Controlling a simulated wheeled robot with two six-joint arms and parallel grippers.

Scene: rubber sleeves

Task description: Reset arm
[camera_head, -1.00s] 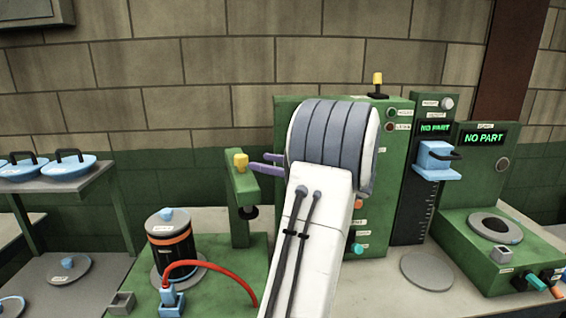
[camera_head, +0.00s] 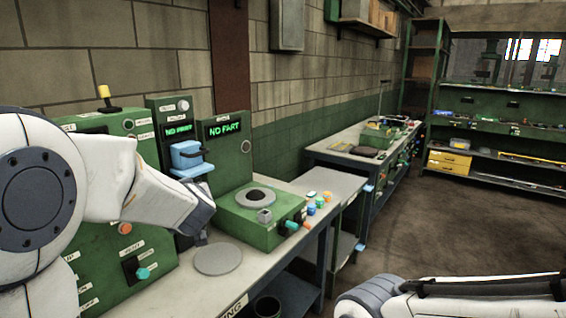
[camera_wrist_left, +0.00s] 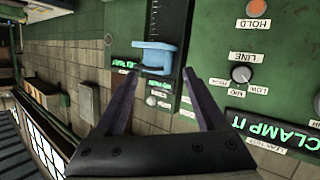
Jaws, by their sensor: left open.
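My left arm (camera_head: 95,170) comes in from the left in the head view, bent, with its wrist end above the workbench in front of the green machines. Its fingers do not show clearly there. In the left wrist view my left gripper (camera_wrist_left: 160,74) is open, its two dark fingers spread with nothing held between them. A light blue block (camera_wrist_left: 153,55) appears beyond the fingertips, apart from them. My right arm (camera_head: 450,300) lies low at the bottom right of the head view; its gripper is not visible.
A green box with a "NO PART" display and round opening (camera_head: 255,197) stands on the bench, beside a blue part on a gauge stand (camera_head: 187,154). A flat grey disc (camera_head: 218,259) lies nearby. Open floor (camera_head: 440,235) lies right; shelves (camera_head: 500,120) stand behind.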

